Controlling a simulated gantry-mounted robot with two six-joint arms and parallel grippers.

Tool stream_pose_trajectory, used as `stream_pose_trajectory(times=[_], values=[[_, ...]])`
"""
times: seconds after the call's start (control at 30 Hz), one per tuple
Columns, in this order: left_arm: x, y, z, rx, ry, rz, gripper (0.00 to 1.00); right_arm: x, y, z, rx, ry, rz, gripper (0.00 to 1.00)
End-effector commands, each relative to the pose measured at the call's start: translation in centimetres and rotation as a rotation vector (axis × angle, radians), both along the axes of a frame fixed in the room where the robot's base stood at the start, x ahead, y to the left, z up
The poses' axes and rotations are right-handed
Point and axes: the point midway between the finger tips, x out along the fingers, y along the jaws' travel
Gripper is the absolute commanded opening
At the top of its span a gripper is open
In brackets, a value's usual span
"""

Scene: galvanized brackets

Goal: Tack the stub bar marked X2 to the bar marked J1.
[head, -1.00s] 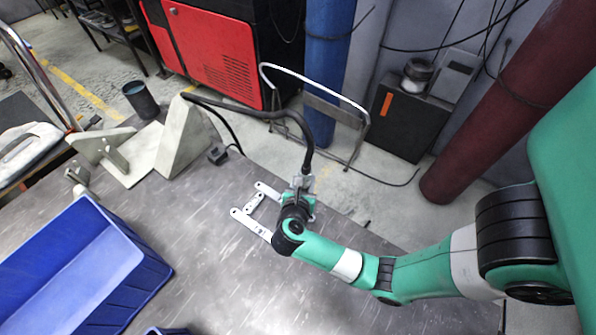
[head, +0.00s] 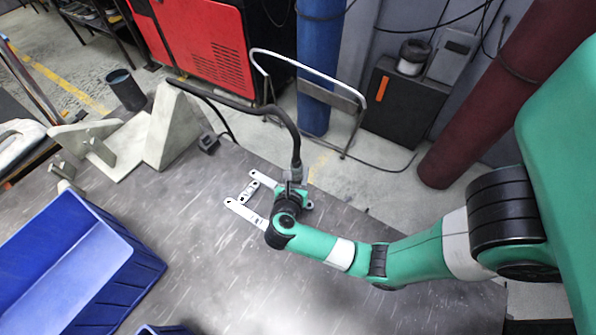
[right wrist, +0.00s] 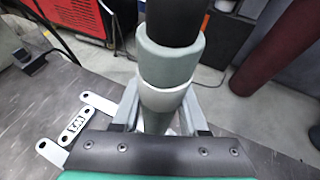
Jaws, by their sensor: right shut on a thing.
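Several pale flat bars with holes lie on the grey table. A long bar (head: 246,214) is nearer and another long bar (head: 264,179) is farther, both partly hidden by my arm. A short piece (head: 249,190) lies between them near their left ends. In the right wrist view the short piece (right wrist: 75,127) carries dark marking that I cannot read surely; no X2 or J1 is legible. My right gripper (right wrist: 162,110) is shut on a grey cylindrical torch (right wrist: 165,64), with a black cable rising from it. It is just right of the bars. The torch tip is hidden. My left gripper is not in view.
A blue bin (head: 128,281) stands at the left of the table (head: 210,270). Pale angled blocks (head: 172,130) and a dark cup (head: 125,90) are at the back left. A wire-frame stand (head: 335,97) is behind the table. The table's front middle is clear.

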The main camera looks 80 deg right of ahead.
Motion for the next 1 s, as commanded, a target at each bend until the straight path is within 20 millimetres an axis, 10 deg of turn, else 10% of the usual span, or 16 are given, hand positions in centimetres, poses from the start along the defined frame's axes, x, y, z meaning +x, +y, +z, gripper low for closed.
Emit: stream_pose_trajectory(times=[1.0], values=[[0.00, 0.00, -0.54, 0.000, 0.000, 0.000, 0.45, 0.02, -0.01, -0.59, -0.001, -0.001, 0.000, 0.00]])
